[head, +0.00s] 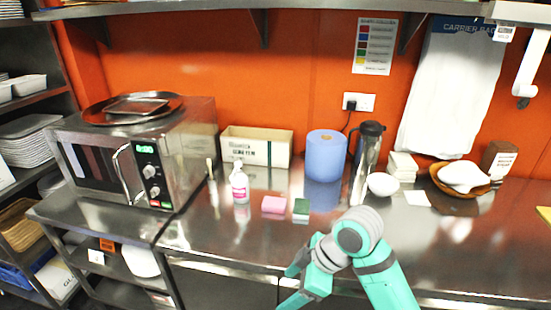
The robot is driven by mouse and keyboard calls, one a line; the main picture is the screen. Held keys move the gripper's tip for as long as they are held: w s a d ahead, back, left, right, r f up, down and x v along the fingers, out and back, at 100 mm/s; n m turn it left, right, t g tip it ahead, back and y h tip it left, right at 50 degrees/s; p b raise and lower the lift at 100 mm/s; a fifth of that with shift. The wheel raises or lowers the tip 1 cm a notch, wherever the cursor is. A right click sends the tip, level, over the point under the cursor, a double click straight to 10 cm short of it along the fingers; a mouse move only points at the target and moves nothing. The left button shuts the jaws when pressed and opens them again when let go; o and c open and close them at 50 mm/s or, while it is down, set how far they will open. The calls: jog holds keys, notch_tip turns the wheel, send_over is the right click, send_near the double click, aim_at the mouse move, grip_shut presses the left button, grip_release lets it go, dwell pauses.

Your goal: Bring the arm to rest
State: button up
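My gripper (291,285) shows at the lower middle of the head view, in front of the steel counter's front edge. Its two teal fingers are spread apart and nothing shows between them. My teal and grey arm comes up from the lower right and bends at a grey joint above the gripper. The gripper appears apart from the things on the counter (400,240).
A pink sponge (274,205), a green sponge (301,207) and a spray bottle (239,184) stand behind the gripper. A blue roll (325,155), a steel flask (366,160) and a white bowl (382,185) are further back. A microwave (140,160) stands left. The counter's right front is clear.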

jog(key=w+a+f+m+t+y, duration=0.1)
jog(key=w+a+m+t+y, duration=0.3)
jog(key=a, duration=0.5)
jog(key=w+a+f+m+t+y, duration=0.1)
jog(key=w+a+m+t+y, duration=0.15)
jog(key=a+m+t, duration=0.5)
jog(key=s+d+f+m+t+h, duration=0.1)
jog(key=s+d+f+m+h, duration=0.3)
jog(key=s+f, duration=0.4)
jog(key=s+d+f+m+t+h, duration=0.1)
jog(key=s+f+m+h, duration=0.3)
jog(key=s+f+h, duration=0.35)
jog(key=s+d+r+n, duration=0.1)
jog(key=s+d, duration=0.3)
jog(key=s, duration=0.7)
jog(key=s+d+r+n, duration=0.1)
jog(key=s+d+n, duration=0.2)
jog(key=s, duration=0.8)
jog(key=shift+d, duration=0.5)
jog(key=shift+t, duration=0.25)
